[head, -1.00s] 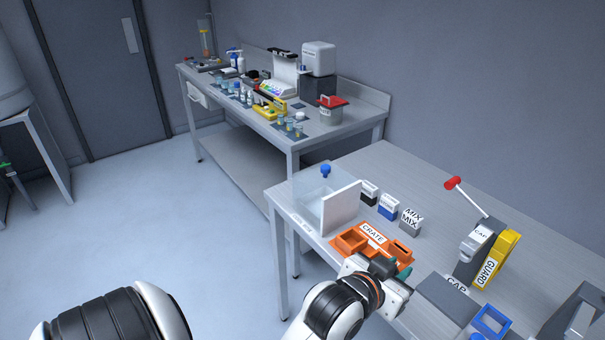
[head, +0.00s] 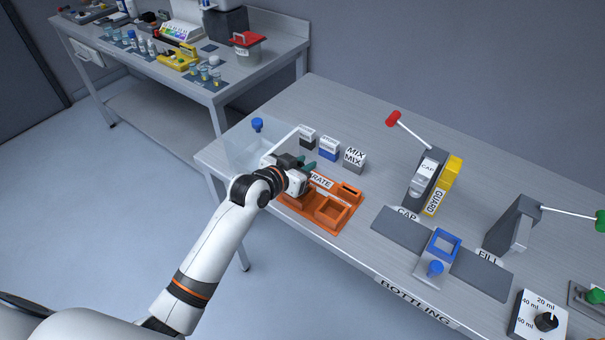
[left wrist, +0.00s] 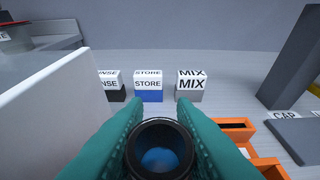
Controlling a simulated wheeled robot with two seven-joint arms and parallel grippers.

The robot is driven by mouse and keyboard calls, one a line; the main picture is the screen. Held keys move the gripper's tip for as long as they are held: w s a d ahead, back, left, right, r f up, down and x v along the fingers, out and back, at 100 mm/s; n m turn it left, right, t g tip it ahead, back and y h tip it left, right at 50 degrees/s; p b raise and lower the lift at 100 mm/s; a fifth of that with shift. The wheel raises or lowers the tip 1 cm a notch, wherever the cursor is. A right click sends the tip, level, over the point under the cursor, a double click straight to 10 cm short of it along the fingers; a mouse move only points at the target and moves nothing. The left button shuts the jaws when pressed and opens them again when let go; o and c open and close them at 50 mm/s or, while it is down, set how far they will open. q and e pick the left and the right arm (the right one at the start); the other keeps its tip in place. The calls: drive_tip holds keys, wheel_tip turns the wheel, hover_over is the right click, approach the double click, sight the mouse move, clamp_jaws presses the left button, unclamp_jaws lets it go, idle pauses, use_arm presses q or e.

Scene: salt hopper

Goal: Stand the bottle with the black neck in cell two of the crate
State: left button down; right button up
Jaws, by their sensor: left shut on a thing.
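My left gripper (head: 307,164), with teal fingers, is over the left end of the orange crate (head: 345,222). In the left wrist view the fingers (left wrist: 160,125) are shut on a bottle (left wrist: 160,150). I look down on its round black neck, with blue inside. The bottle's lower part is hidden there, and I cannot make out the bottle clearly in the head view. The crate shows open square cells at its right side; my gripper hides its left part. A corner of the crate (left wrist: 265,162) shows at lower right in the wrist view. My right gripper is not in view.
A clear box with a white panel (left wrist: 55,115) stands close left of my gripper. Black, blue and grey labelled blocks (head: 328,148) stand behind the crate. The cap press (head: 425,182), yellow guard (head: 443,185) and blue frame (head: 445,245) are to the right.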

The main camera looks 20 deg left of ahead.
use_arm(q)
drive_tip(key=shift+f, duration=1.75)
drive_tip(key=c, duration=1.2)
unclamp_jaws()
drive_tip(key=shift+r, duration=0.25)
drive_tip(key=shift+s, duration=0.35)
drive_tip(key=v, duration=1.1)
drive_tip(key=shift+s+b, duration=0.15)
drive_tip(key=shift+b, duration=0.3)
drive_tip(key=shift+a, duration=0.15)
